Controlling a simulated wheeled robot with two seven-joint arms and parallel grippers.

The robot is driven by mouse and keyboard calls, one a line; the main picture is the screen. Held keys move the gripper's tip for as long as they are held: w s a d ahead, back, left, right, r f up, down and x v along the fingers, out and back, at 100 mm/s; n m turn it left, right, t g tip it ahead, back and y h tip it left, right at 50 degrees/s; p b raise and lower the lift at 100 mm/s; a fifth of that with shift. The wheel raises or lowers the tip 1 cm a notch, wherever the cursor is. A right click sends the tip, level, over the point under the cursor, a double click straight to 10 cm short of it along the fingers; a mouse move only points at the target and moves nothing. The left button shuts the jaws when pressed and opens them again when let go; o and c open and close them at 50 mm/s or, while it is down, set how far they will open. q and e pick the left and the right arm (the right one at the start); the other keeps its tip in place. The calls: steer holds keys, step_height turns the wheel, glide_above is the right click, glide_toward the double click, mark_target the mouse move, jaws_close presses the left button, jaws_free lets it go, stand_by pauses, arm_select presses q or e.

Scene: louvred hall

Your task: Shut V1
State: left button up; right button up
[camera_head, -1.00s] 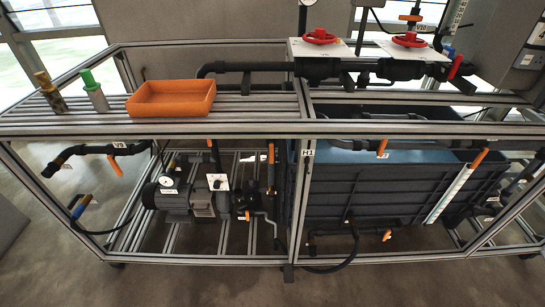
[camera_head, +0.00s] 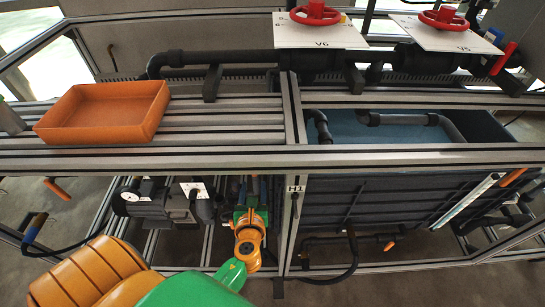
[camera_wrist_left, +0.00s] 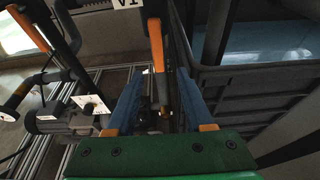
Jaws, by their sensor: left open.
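An orange valve lever (camera_wrist_left: 155,45) stands upright in the left wrist view, with a label (camera_wrist_left: 125,3) beside it at the top edge that seems to read V1 upside down. My left gripper (camera_wrist_left: 158,76) is open. Its two blue fingers lie on either side of the lever in that view; I see no contact, and how deep the lever sits between them is unclear. In the head view my left gripper (camera_head: 252,188) is under the frame's front rail, left of the H1 post, and it largely hides the lever. My right gripper is not in view.
The H1 post (camera_head: 294,215) and a dark tank (camera_head: 375,205) stand close to the right. A pump (camera_head: 145,198) is to the left. An orange tray (camera_head: 105,112) and two red handwheels, on V6 (camera_head: 315,12) and V5 (camera_head: 443,18), are above.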

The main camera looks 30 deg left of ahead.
arm_select(q)
steer(key=shift+b+x, duration=1.8)
steer(key=shift+x, duration=2.85)
steer(key=shift+s+a, duration=0.1)
steer(key=shift+s, duration=0.05)
jaws_close()
steer(key=shift+f, duration=0.1)
